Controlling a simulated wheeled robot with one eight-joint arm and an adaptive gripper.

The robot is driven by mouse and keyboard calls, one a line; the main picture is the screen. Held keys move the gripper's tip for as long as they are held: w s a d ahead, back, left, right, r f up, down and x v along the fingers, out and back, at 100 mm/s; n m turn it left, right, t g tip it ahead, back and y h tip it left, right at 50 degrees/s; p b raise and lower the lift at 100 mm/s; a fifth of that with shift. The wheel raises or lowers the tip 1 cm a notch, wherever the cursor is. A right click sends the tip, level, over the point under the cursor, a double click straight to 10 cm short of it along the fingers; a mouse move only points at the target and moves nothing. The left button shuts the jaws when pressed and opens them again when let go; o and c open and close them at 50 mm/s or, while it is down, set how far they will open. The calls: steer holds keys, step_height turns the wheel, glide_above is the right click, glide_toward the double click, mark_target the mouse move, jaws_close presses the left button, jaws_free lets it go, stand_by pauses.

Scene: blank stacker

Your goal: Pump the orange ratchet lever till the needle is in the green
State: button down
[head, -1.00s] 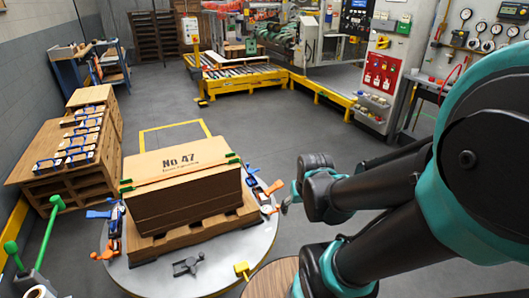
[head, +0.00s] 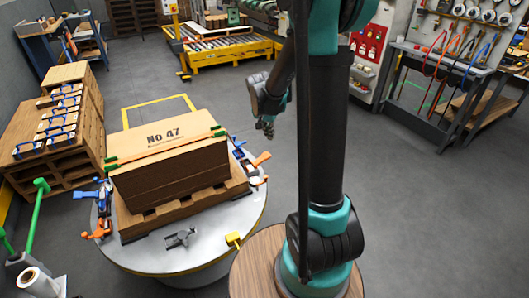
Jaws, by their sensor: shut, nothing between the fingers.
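Another orange handle (head: 98,234) is at the table's left edge. I cannot tell which is the ratchet lever. No needle or green zone can be read at this table. My gripper (head: 267,131) is shut and empty, in the air beyond the right-hand handles and apart from them in the picture.
A brown stack marked No 47 (head: 168,142) sits on a wooden pallet (head: 195,204) on the round grey table (head: 214,248). A yellow piece (head: 234,240) is at its front edge. Wooden crates (head: 84,79) stand left. Floor behind the table is clear.

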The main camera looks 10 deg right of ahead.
mark_target(267, 154)
steer(key=w+a+f+m+h, duration=0.1)
steer(key=w+a+f+m, duration=0.1)
steer(key=w+f, duration=0.4)
steer(key=w+a+f+m+g+h, duration=0.1)
steer(key=w+f+m, duration=0.3)
steer(key=w, duration=0.7)
steer(key=shift+w+a+f+m, duration=0.15)
steer(key=shift+a+f+m, duration=0.25)
steer(key=shift+f, duration=0.55)
steer(key=x, duration=1.4)
steer(key=shift+d, duration=0.25)
steer(key=shift+d, duration=0.1)
